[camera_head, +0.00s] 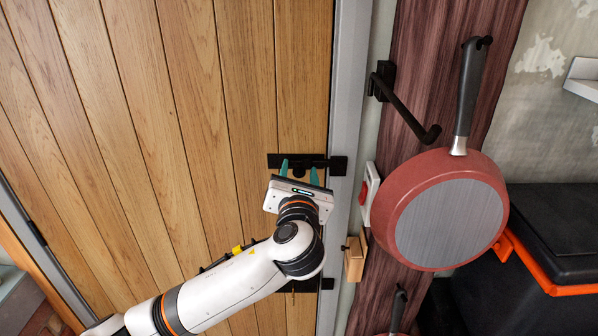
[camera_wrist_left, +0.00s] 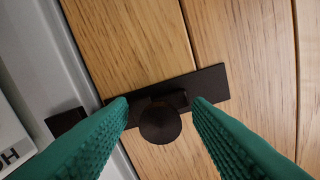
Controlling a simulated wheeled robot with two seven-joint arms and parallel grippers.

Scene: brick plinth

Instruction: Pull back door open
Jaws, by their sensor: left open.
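The wooden plank door (camera_head: 190,110) fills the left of the head view and looks closed against its grey frame (camera_head: 347,90). A black latch plate (camera_head: 318,161) is fixed near the door's right edge. In the left wrist view the latch plate (camera_wrist_left: 208,84) carries a round dark knob (camera_wrist_left: 160,122). My left gripper (camera_head: 300,168) is open in front of the latch. In the wrist view its green fingers (camera_wrist_left: 160,105) stand on either side of the knob, with no clear contact. My right gripper is not in view.
A red pan (camera_head: 445,210) hangs on a dark wooden post right of the door frame. A black hook (camera_head: 405,108) sticks out above it. A red and white switch (camera_head: 370,190) and a small wooden block (camera_head: 354,259) sit beside the frame. A black bin (camera_head: 560,230) stands at right.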

